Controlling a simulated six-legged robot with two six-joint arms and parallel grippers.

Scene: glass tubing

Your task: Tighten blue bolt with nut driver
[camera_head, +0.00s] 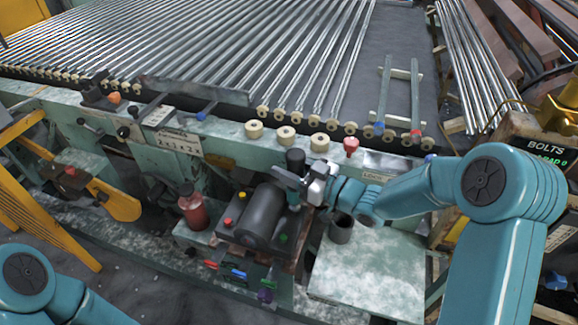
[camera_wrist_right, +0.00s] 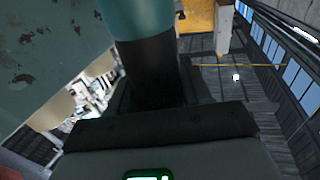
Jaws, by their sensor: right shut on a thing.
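My right gripper (camera_head: 300,184) is shut on the nut driver (camera_head: 295,160), above the right side of a dark motor (camera_head: 262,210). The driver stands roughly upright, with its black handle above the jaws and a teal part below them. In the right wrist view the nut driver (camera_wrist_right: 150,70) shows close up as a black and teal cylinder. I cannot make out the blue bolt; the gripper and driver cover part of the motor mount. Red, orange and green bolt heads show around the motor. My left gripper is out of view; only part of that arm shows at lower left.
A grey cup (camera_head: 341,228) stands just right of the gripper on a pale green plate (camera_head: 370,275). A red bottle (camera_head: 193,208) stands left of the motor. Coloured handles (camera_head: 238,272) hang below the motor's front edge. Glass tubes on rollers lie behind.

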